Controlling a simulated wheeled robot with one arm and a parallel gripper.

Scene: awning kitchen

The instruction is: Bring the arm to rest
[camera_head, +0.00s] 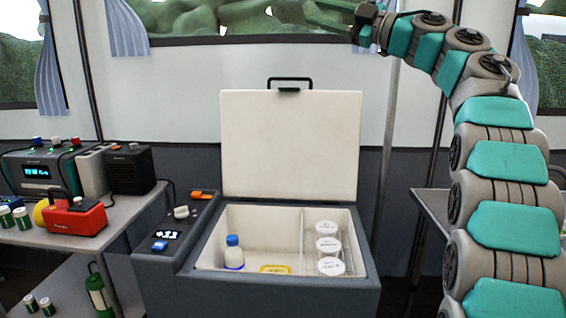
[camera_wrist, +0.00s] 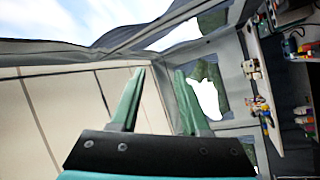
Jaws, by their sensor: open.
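My arm rises along the right side of the head view and bends left at the top. My gripper (camera_head: 360,22) is high up there, in front of the window and far above the cooler. In the wrist view my gripper (camera_wrist: 160,74) shows two green fingers spread apart with nothing between them. Behind the fingers are the pale tent wall and ceiling, seen sideways. The gripper touches nothing that I can see.
An open cooler (camera_head: 290,302) with its lid (camera_head: 290,145) raised holds a blue-capped bottle (camera_head: 233,252), a yellow item (camera_head: 275,269) and white-lidded jars (camera_head: 328,246). A left table (camera_head: 125,212) carries a red box (camera_head: 76,217) and devices. A pole (camera_head: 391,150) stands near my arm.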

